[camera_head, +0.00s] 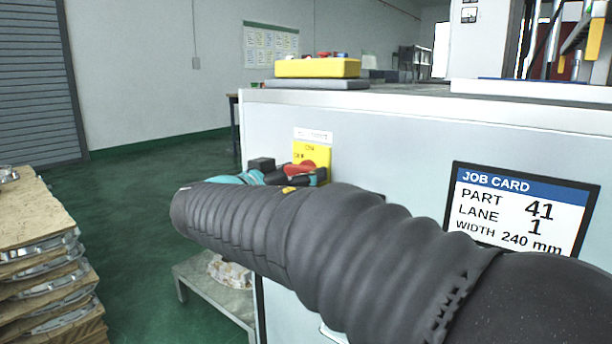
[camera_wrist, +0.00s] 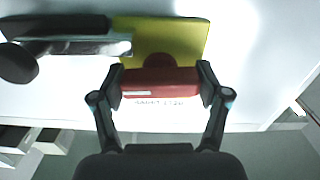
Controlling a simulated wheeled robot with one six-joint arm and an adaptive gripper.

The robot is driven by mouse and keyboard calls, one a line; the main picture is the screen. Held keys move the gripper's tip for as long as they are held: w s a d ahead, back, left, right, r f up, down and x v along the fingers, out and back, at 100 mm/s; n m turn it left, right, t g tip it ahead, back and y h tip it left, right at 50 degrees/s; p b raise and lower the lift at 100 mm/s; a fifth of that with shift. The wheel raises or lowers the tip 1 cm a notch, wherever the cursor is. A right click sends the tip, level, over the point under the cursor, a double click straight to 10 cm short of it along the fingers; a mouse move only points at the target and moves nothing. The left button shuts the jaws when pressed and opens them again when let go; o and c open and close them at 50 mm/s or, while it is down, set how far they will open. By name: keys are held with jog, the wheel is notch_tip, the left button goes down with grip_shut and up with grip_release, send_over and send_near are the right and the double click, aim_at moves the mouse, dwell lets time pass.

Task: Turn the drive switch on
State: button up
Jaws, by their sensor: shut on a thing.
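The drive switch is a red handle (camera_head: 300,168) on a yellow plate (camera_head: 312,151), fixed to the machine's pale front panel. In the wrist view the red handle (camera_wrist: 160,88) lies crosswise in the picture, at the edge of the yellow plate (camera_wrist: 165,38). My gripper (camera_wrist: 160,84) has one finger at each end of the handle and is shut on it. In the head view my dark ribbed arm sleeve crosses in front and hides most of the gripper and the panel below the switch. The plate's small marks are too small to read surely.
A job card (camera_head: 520,208) is on the panel at right. A black part with a rounded end (camera_wrist: 70,35) is beside the plate in the wrist view. A yellow box (camera_head: 317,68) stands on the machine top.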

jog(key=n+b, duration=0.2)
jog(key=n, duration=0.1)
jog(key=shift+f+n, duration=0.1)
jog(key=shift+n, duration=0.3)
jog(key=n, duration=0.4)
jog(key=shift+n+b, duration=0.3)
jog(key=shift+b, duration=0.1)
jog(key=n, duration=0.1)
jog(key=n+p, duration=0.1)
jog(key=n, duration=0.3)
jog(key=shift+r, duration=0.25)
jog(key=shift+f+n+p, duration=0.1)
jog(key=shift+n+p, duration=0.7)
jog(key=shift+n, duration=1.1)
jog(key=o, duration=1.2)
jog(key=shift+s+a, duration=0.1)
jog(key=shift+a, duration=0.1)
jog(key=shift+c, duration=0.2)
jog(key=shift+d, duration=0.15)
